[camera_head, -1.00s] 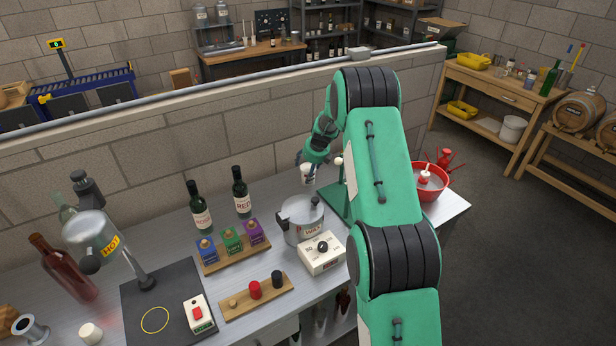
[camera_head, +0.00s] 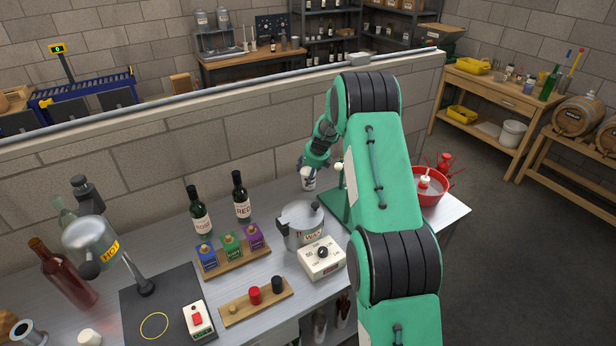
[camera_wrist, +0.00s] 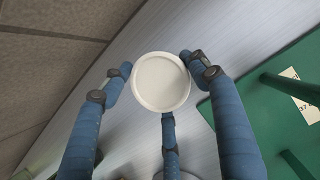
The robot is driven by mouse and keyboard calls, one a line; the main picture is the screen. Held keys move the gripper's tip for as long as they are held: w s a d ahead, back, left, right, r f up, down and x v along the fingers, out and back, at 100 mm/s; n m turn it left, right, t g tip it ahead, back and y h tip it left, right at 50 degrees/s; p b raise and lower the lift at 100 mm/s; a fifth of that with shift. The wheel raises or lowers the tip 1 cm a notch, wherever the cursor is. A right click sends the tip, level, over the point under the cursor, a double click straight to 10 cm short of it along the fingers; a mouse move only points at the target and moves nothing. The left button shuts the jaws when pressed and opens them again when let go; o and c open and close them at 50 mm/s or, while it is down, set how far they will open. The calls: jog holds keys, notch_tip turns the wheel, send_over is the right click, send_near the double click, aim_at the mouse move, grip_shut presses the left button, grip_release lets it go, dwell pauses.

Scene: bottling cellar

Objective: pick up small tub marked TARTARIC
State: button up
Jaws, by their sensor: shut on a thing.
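A small white tub (camera_head: 308,181) stands at the back of the steel bench, near the wall, with dark print on its side too small to read. In the wrist view its round pale lid (camera_wrist: 161,82) faces me. My gripper (camera_head: 305,166) reaches down to the tub from above. In the wrist view the blue fingers of my gripper (camera_wrist: 160,85) are closed around the tub, with fingertips at its left, right and lower rim. The tub looks upright. I cannot tell whether its base is touching the bench.
A green stand (camera_head: 339,203) is close on the tub's right. A steel pot (camera_head: 303,229) and a white dial box (camera_head: 321,261) stand in front. Two bottles (camera_head: 199,215) stand to the left, and a red bowl (camera_head: 429,190) to the right. The block wall (camera_head: 270,147) rises close behind.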

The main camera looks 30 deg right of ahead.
notch_tip(320, 180, up, 10)
jog(key=shift+f+p, duration=0.15)
jog(key=shift+p, duration=0.7)
